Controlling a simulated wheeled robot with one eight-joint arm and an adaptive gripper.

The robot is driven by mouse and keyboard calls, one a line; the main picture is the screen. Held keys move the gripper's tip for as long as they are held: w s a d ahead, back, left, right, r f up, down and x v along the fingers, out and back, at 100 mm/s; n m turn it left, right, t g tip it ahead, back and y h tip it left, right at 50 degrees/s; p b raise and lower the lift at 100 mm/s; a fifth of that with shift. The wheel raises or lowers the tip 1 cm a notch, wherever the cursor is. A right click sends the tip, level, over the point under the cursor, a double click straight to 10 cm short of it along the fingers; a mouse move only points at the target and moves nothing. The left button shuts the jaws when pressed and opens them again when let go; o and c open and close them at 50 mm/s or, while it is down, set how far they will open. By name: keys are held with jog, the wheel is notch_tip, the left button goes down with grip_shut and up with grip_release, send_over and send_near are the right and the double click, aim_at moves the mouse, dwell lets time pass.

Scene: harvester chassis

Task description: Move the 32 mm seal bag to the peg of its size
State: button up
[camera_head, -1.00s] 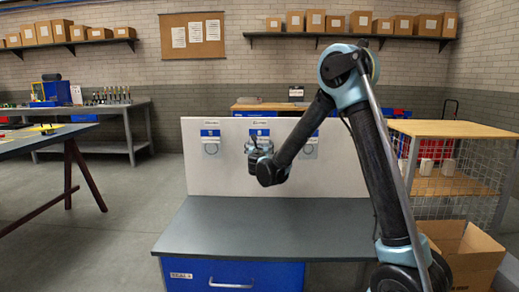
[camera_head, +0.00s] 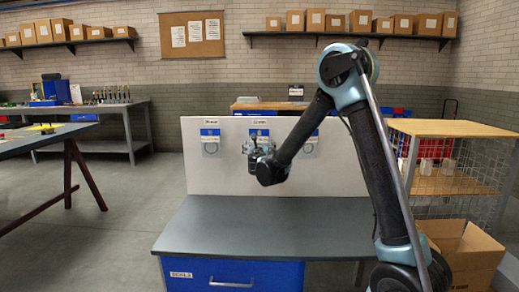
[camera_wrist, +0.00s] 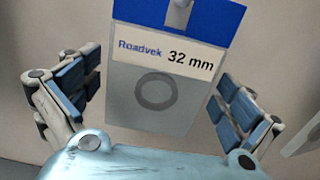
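The 32 mm seal bag (camera_wrist: 190,100) is a clear bag with a blue header, a "Roadvek 32 mm" label and a grey ring inside. In the wrist view it hangs from a peg (camera_wrist: 180,5) at the top. My gripper (camera_wrist: 157,95) is open, one finger on each side of the bag, with gaps between fingers and bag. In the head view my gripper (camera_head: 257,152) is in front of the middle bag (camera_head: 259,133) and partly hides it. Similar bags hang at left (camera_head: 210,142) and right (camera_head: 309,145). The board labels are too small to read surely.
The pale board (camera_head: 345,175) stands at the back of a grey bench (camera_head: 270,225) whose top is clear. A blue drawer (camera_head: 232,272) is below. A wire cage (camera_head: 455,180) and an open carton (camera_head: 465,250) stand at right. The right bag's edge (camera_wrist: 302,138) shows in the wrist view.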

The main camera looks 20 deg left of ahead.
jog(key=v, duration=1.2)
jog(key=w+d+m+g+h, duration=0.1)
jog(key=w+d+m+h, duration=0.3)
jog(key=d, duration=0.6)
jog(key=s+d+m+g+h, duration=0.1)
jog(key=d+m, duration=0.5)
jog(key=d, duration=0.4)
jog(key=s+d+f+m+g+h, duration=0.1)
jog(key=s+d+m+g+h, duration=0.3)
jog(key=d, duration=0.6)
jog(key=s+d+f+m+g+y, duration=0.1)
jog(key=s+d+m, duration=0.1)
jog(key=d+m, duration=0.55)
jog(key=s+d+f+m+g, duration=0.2)
jog(key=s+d+f+m, duration=0.15)
jog(key=s+d, duration=0.3)
jog(key=s+d+f+m+g, duration=0.2)
jog(key=s+d+m+g, duration=0.15)
jog(key=s+d, duration=0.3)
jog(key=s+f+m+g+y, duration=0.1)
jog(key=s+f+m, duration=0.2)
jog(key=s+m, duration=0.2)
jog(key=s+f+m+g+y, duration=0.2)
jog(key=s+f+m, duration=0.2)
jog(key=s, duration=0.8)
jog(key=shift+a+f+m+y, duration=0.3)
jog(key=shift+a+m, duration=0.15)
jog(key=shift+m, duration=0.1)
